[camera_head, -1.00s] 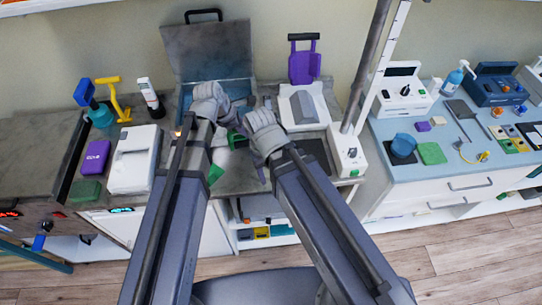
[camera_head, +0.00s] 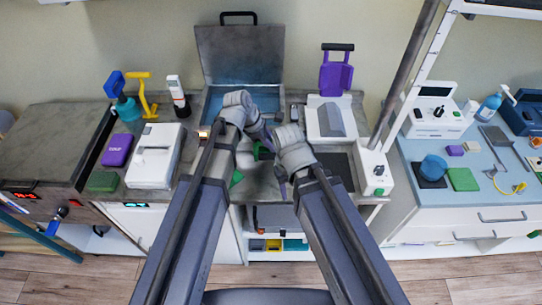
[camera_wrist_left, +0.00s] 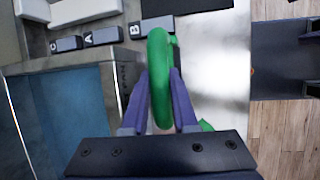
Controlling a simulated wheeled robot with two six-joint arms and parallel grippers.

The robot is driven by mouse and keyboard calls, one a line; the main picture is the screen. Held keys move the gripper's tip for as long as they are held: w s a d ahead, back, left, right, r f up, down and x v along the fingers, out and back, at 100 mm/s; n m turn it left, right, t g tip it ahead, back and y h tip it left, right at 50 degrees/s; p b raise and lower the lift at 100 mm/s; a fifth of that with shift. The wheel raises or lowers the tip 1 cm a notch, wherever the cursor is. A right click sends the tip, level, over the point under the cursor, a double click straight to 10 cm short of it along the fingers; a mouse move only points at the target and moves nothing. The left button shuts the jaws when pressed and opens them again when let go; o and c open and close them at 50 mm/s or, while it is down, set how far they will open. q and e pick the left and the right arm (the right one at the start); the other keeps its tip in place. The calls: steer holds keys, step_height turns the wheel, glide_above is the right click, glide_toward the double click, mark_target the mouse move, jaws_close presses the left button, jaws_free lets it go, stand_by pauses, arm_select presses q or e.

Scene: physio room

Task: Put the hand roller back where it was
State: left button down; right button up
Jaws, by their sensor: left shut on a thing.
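My left gripper (camera_wrist_left: 159,112) is shut on a green rounded, loop-like thing, which appears to be the hand roller (camera_wrist_left: 159,75). It stands up between the two purple-grey fingers in the left wrist view. In the head view the left gripper is over the middle of the grey worktop, in front of the open case (camera_head: 240,57), and small green parts (camera_head: 237,178) show between my arms. My right gripper (camera_head: 281,187) is close by on the right; its fingers are mostly hidden by its own wrist, so its opening cannot be told.
The case has a blue interior (camera_wrist_left: 75,120). A white device (camera_head: 155,155) stands left, and a grey-topped white device (camera_head: 331,120) right. A pole (camera_head: 405,75) rises at right.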

mark_target(260, 153)
arm_select(q)
step_height(260, 153, down, 4)
steer(key=b, duration=0.3)
steer(key=shift+r, duration=0.15)
steer(key=shift+b, duration=0.3)
steer(key=shift+f, duration=0.2)
steer(key=c, duration=0.7)
jaws_free()
steer(key=shift+r, duration=0.15)
